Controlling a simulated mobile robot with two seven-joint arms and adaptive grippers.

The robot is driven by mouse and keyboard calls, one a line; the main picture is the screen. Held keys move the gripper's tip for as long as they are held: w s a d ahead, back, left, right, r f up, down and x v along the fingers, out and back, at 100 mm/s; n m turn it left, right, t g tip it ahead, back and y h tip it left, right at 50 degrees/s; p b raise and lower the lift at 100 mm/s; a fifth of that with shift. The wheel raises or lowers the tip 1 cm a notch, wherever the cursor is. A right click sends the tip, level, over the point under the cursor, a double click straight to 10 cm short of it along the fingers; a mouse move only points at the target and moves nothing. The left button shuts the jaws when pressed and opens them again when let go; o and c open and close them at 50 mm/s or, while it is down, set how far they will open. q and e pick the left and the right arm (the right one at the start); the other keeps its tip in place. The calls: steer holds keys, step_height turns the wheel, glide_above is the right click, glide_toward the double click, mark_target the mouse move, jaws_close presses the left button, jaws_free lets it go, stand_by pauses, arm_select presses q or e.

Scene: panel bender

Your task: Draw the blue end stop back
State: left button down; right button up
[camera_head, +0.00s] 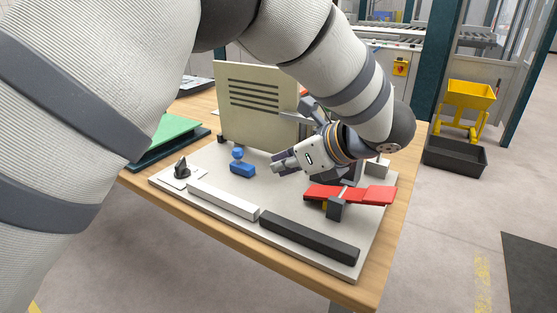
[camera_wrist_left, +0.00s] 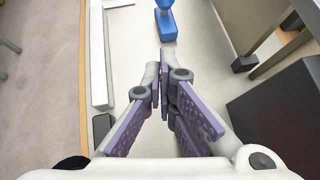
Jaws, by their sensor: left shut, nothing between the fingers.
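The blue end stop (camera_head: 242,168) is a small block with a round knob on top. It stands on the light base plate (camera_head: 215,178), in front of a beige slotted panel. In the left wrist view the end stop (camera_wrist_left: 166,22) shows at the top edge, partly cut off, straight ahead of the fingers. My left gripper (camera_head: 275,163) is shut and empty, to the right of the end stop and apart from it. Its fingers (camera_wrist_left: 164,75) point toward the end stop in the wrist view. My right gripper is not in view.
A beige slotted panel (camera_head: 255,105) stands behind the end stop. A white bar (camera_head: 222,200) and a dark bar (camera_head: 308,237) lie along the plate's front edge. A red part (camera_head: 350,194) sits at right, a black clamp (camera_head: 182,170) at left. Bare plate lies between gripper and end stop.

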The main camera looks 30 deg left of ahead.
mark_target(240, 166)
arm_select(q)
steer(key=x, duration=0.6)
steer(key=shift+f, duration=0.1)
steer(key=shift+w+a+r, duration=0.1)
steer(key=shift+w+a, duration=0.1)
steer(key=shift+a, duration=0.5)
steer(key=shift+w+a+r, duration=0.1)
steer(key=shift+w+a, duration=0.1)
steer(key=shift+a, duration=0.55)
steer(key=shift+w+a+r, duration=0.1)
steer(key=shift+w+a, duration=0.1)
steer(key=shift+a, duration=0.5)
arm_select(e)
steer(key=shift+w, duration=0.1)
